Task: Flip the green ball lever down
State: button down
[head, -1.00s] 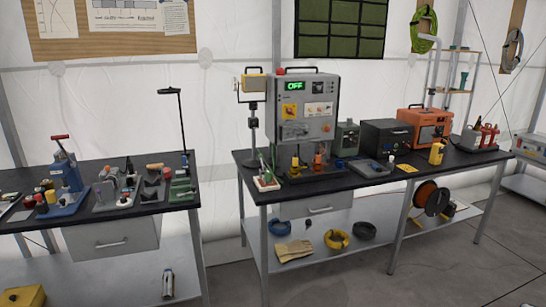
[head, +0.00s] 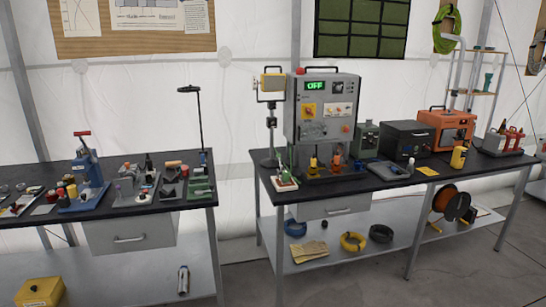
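On the right-hand bench, at its left front corner, a small device with a white and red base (head: 285,184) has a slim green upright part (head: 284,168). It may be the green ball lever, but it is too small to tell a ball or which way a lever points. Just behind it stands a grey control box (head: 322,110) with a lit green "OFF" display (head: 316,86), a yellow switch and a red button on top. My gripper is not in view.
The right-hand black bench top (head: 375,180) also holds dark boxes, an orange case (head: 446,128) and a yellow bottle (head: 458,157). A left-hand bench (head: 100,212) carries a blue press (head: 88,178) and small parts. A floor gap separates the benches.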

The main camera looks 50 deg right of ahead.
aim_at(278, 155)
jog(key=u, duration=0.05)
jog(key=i, duration=1)
jog(key=z, duration=0.05)
